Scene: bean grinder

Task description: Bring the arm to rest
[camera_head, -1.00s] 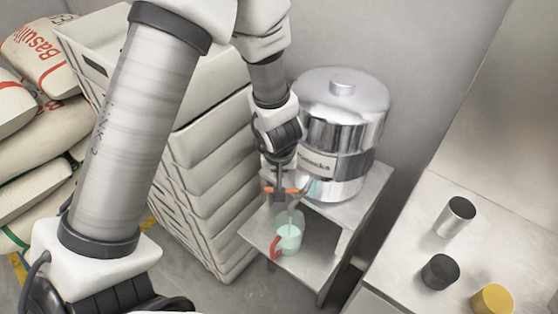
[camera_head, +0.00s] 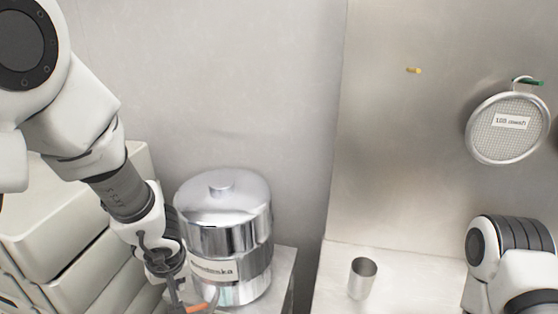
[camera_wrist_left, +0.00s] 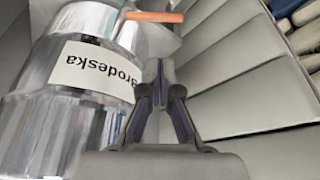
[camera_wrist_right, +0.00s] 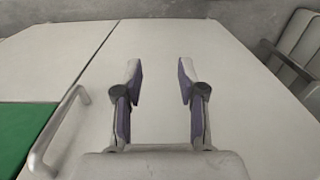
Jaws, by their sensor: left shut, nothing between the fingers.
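My left gripper (camera_head: 174,296) hangs beside the steel urn at the lower left of the head view. In the left wrist view its fingers (camera_wrist_left: 161,76) are closed together with nothing between them. The urn (camera_head: 222,225) has a domed lid and a "Brodeska" label, and it also shows in the left wrist view (camera_wrist_left: 75,105). Its orange lever (camera_wrist_left: 155,17) lies beyond my left fingertips, apart from them. My right gripper (camera_wrist_right: 159,75) is open and empty over a pale flat surface (camera_wrist_right: 75,60). In the head view only part of my right arm shows, at the lower right.
A steel cup (camera_head: 362,278) stands on the counter (camera_head: 330,280) right of the urn. A round sieve (camera_head: 508,128) hangs on the wall by a green peg. Pale stacked bins (camera_head: 75,215) stand close left of the urn. A green patch (camera_wrist_right: 25,135) and metal handle (camera_wrist_right: 60,130) show in the right wrist view.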

